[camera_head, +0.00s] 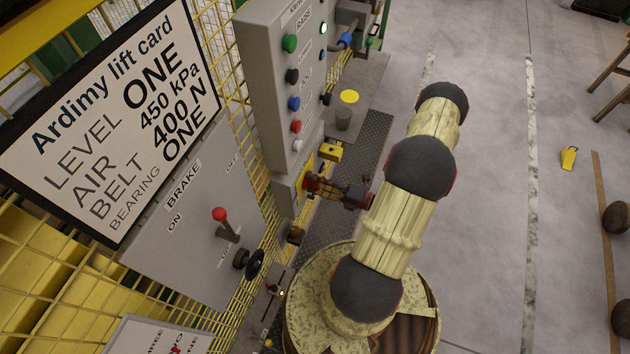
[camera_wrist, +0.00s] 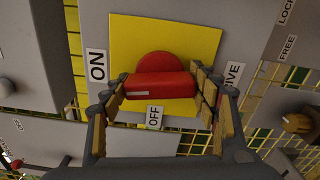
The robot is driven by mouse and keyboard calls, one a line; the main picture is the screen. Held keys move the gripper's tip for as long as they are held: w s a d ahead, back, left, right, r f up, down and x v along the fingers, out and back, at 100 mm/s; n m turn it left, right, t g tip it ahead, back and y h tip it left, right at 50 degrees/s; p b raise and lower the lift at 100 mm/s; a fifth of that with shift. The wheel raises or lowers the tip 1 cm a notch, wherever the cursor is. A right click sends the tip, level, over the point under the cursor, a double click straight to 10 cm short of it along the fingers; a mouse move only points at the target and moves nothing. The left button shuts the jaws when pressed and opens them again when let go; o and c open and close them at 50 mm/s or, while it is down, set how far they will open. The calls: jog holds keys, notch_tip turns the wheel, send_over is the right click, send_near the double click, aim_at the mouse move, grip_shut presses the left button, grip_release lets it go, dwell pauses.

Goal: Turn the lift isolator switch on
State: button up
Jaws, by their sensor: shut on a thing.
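The lift isolator switch is a red rotary handle (camera_wrist: 160,86) on a yellow plate (camera_wrist: 205,38), seen in the wrist view. Its bar lies level across the picture, with a pale mark at its left end, on the side of the ON label (camera_wrist: 97,66). The OFF label (camera_wrist: 155,117) is below the handle. My gripper (camera_wrist: 161,80) is shut on the handle, one finger at each end of the bar. In the head view my gripper (camera_head: 322,187) meets the yellow plate (camera_head: 305,172) at the grey cabinet's lower end; the arm partly hides the handle there.
The grey cabinet (camera_head: 262,90) carries several coloured buttons above the switch. A brake panel (camera_head: 180,230) with a red-knobbed lever (camera_head: 220,215) is to the left, below a lift card (camera_head: 110,120). Yellow mesh fencing runs behind. Open floor (camera_head: 480,150) lies to the right.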

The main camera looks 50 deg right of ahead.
jog(key=shift+m+p, duration=0.3)
jog(key=shift+m, duration=0.6)
jog(key=o, duration=1.2)
jog(key=shift+c, duration=0.2)
jog(key=v, duration=1.2)
jog(key=shift+d+f, duration=0.1)
